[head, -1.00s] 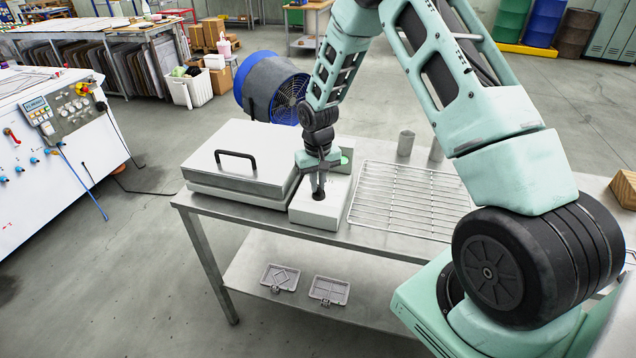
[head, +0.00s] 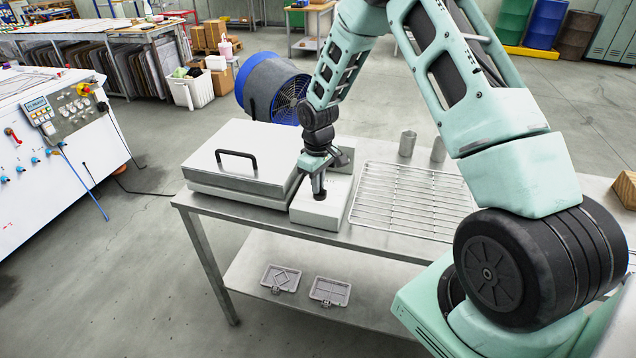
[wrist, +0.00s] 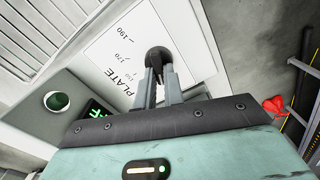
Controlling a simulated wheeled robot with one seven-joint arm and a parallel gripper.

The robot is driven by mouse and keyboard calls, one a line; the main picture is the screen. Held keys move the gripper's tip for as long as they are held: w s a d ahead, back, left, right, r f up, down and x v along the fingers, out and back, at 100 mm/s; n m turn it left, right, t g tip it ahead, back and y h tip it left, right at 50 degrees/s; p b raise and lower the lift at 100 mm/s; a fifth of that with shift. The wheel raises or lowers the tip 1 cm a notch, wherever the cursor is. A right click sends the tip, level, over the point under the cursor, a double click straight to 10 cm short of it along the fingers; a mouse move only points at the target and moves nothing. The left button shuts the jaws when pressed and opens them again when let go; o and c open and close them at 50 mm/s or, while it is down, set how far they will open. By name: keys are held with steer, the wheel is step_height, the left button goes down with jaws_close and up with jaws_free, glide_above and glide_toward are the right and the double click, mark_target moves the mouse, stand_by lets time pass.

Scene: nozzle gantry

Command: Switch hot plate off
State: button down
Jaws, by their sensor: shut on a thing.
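The hot plate is a flat grey metal box with a closed lid (head: 235,165) and a black handle. To its right is its pale control box (head: 322,212). My gripper (head: 319,192) points down at the control box. The wrist view shows its fingers (wrist: 159,75) shut on a round black knob (wrist: 158,56). The knob's pointer cannot be made out. A dark green round button or lamp (wrist: 56,101) and a partly covered lit green display (wrist: 97,108) are beside it.
A wire rack (head: 410,198) lies right of the control box, with metal cups (head: 407,143) behind it. Two small grey moulds (head: 330,291) lie on the lower shelf. A blue fan (head: 272,85) stands behind the bench (head: 270,223).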

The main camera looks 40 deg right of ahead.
stand_by(0.4)
steer(key=c, duration=1.5)
jaws_free()
steer(key=shift+r, duration=0.15)
step_height(320, 180, up, 17)
steer(key=b, duration=0.3)
steer(key=shift+r, duration=0.1)
steer(key=s+a+r+n, duration=0.1)
steer(key=s+a, duration=0.4)
steer(key=a, duration=0.4)
steer(key=s+a+n, duration=0.1)
steer(key=s+a, duration=0.4)
steer(key=a, duration=0.4)
steer(key=s+a+n, duration=0.1)
steer(key=s+a, duration=0.3)
steer(key=s, duration=0.7)
steer(key=s+a+f+n, duration=0.1)
steer(key=s+a, duration=0.3)
steer(key=s, duration=0.6)
steer(key=shift+s+a+f+y, duration=0.15)
steer(key=shift+s+f+y, duration=0.05)
steer(key=shift+s+y, duration=0.15)
